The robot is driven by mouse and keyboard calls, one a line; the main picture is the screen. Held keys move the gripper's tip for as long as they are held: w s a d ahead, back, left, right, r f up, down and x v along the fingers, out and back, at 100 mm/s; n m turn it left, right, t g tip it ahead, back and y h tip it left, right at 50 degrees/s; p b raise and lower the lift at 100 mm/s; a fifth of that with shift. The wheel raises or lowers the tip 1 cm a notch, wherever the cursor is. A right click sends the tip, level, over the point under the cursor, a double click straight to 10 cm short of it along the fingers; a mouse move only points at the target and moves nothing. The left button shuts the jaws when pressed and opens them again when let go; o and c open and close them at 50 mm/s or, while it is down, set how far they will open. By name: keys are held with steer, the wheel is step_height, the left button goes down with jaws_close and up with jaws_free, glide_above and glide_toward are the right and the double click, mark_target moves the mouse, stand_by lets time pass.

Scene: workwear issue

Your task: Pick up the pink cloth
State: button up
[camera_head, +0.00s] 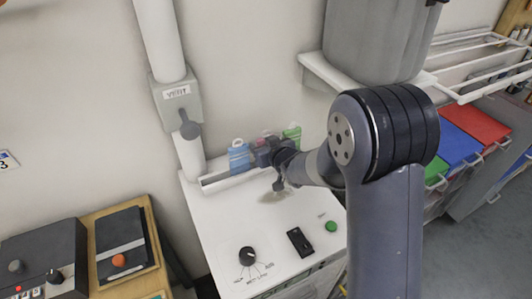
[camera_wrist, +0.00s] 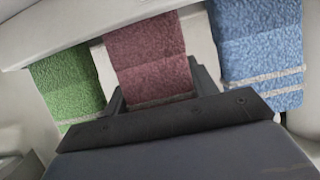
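The pink cloth (camera_wrist: 147,56), a dull dark pink, hangs in the middle of the wrist view, between a green cloth (camera_wrist: 68,88) on the left and a blue cloth (camera_wrist: 258,45) on the right. My gripper (camera_wrist: 157,88) is open, with one dark finger on each side of the pink cloth; the cloth's lower edge meets the dark gripper body in the picture. I cannot tell whether they touch. In the head view my gripper (camera_head: 268,153) is at the rail, largely hiding the pink cloth.
The blue cloth (camera_head: 240,158) and green cloth (camera_head: 292,136) stand close on either side along a pale rail (camera_head: 215,182). Below is a white panel with a black knob (camera_head: 247,256) and green button (camera_head: 331,226). A grey bin (camera_head: 375,40) stands on a shelf above right.

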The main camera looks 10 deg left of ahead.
steer(key=c, duration=0.3)
steer(key=shift+c, duration=0.2)
step_height(320, 180, up, 10)
steer(key=p, duration=0.1)
steer(key=shift+p, duration=0.35)
